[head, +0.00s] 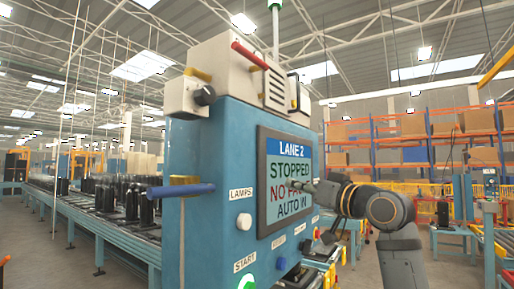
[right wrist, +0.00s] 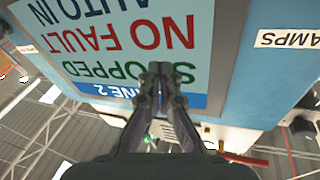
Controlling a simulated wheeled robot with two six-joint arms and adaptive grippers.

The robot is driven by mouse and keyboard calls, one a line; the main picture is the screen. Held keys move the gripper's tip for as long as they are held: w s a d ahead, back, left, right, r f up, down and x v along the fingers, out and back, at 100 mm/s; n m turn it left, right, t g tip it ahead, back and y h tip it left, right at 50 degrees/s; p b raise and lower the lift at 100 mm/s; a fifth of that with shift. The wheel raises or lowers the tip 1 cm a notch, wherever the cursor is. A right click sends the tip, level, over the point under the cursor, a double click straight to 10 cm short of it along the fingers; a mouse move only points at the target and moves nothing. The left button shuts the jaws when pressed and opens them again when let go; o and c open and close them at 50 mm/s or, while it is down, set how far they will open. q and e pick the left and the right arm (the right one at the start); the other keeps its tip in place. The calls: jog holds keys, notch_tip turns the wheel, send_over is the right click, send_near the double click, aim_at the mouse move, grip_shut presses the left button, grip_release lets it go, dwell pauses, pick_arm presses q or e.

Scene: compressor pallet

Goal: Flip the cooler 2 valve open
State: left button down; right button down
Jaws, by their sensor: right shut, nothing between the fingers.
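No label naming cooler 2 is readable, so I cannot tell which handle is its valve. A blue lever (head: 180,190) on a brass body (head: 185,180) sticks out level at the left of the blue cabinet (head: 215,150). A red lever (head: 249,56) slopes across the white top housing (head: 222,52); it also shows low in the right wrist view (right wrist: 245,159). My right gripper (head: 298,185) is shut and empty in front of the screen (head: 283,185), fingertips over its text in the right wrist view (right wrist: 157,72). Contact is unclear. My left gripper is out of view.
A black knob (head: 205,95) sits on a white box. A white LAMPS button (head: 244,221) and a green START button (head: 247,282) are on the cabinet. A conveyor (head: 105,215) with black items runs left.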

jog(key=s+a+r+n+y, duration=0.1)
jog(key=s+r+n+y, duration=0.1)
jog(key=s+r, duration=0.4)
jog(key=s+r+n+g+y, duration=0.1)
jog(key=s+r, duration=0.5)
jog(key=r, duration=0.6)
jog(key=s+a+r+n+y, duration=0.1)
jog(key=s+r+n+y, duration=0.2)
jog(key=r, duration=0.6)
jog(key=s+y, duration=0.2)
jog(key=s, duration=0.1)
jog(key=shift+s+a+r+g, duration=0.25)
jog(key=shift+a+r+g, duration=0.05)
jog(key=shift+g, duration=0.1)
jog(key=shift+w, duration=0.1)
notch_tip(320, 180, up, 5)
jog(key=p, duration=0.6)
send_over(252, 57)
jog(key=s+d, duration=0.2)
jog(key=s, duration=0.1)
jog(key=f, duration=0.2)
jog(key=a+f, duration=0.1)
jog(key=f, duration=0.1)
jog(key=shift+w+a+p, duration=0.1)
jog(key=shift+w+p, duration=0.2)
jog(key=shift+w, duration=0.05)
jog(key=shift+s, duration=0.15)
